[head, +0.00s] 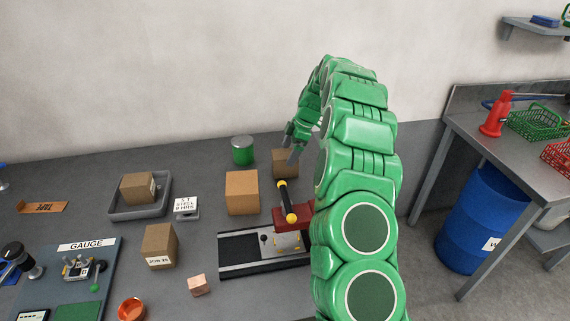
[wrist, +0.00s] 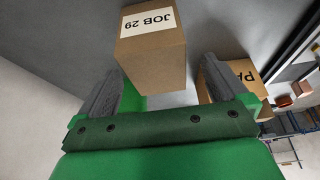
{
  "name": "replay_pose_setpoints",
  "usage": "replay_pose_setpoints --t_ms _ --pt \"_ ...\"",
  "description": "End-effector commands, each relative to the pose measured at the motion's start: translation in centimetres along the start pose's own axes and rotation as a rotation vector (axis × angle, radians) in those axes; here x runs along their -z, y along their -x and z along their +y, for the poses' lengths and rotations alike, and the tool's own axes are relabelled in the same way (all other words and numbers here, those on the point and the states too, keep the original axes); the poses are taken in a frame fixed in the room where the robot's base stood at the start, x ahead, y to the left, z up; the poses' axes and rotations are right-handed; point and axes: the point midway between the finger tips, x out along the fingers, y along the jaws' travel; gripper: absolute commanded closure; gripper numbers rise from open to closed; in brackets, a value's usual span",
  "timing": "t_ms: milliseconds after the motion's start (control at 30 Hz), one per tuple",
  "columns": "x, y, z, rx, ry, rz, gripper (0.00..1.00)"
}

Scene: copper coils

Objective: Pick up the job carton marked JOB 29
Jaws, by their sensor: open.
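The carton marked JOB 29 (wrist: 152,62) is a brown box with a white label. In the wrist view it stands between and just beyond the tips of my open gripper (wrist: 160,75), one finger to each side. No contact can be made out. In the head view, the brown carton at the back (head: 283,165) appears to be this one, with no label visible from there. My gripper (head: 293,144) reaches down to it from behind the green arm, partly hidden.
A second carton (head: 242,193) stands close by, left of the target. A green canister (head: 243,149) is behind it. A black-railed fixture with a yellow-tipped lever (head: 287,202) lies in front. Other cartons stand left, one on a grey tray (head: 123,212), one nearer (head: 160,243).

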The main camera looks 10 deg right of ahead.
Motion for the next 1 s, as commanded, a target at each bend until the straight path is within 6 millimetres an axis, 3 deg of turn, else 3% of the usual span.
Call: replay_pose_setpoints --t_ms 267,600,867,1000 --pt "0.0 -1.9 0.1 0.002 -0.001 0.000 0.00" --pt "0.0 -6.0 0.5 0.001 -0.001 0.000 0.00" --pt "0.0 -6.2 0.5 0.000 -0.001 0.000 0.00" --pt "0.0 -6.2 0.5 0.000 -0.001 0.000 0.21"
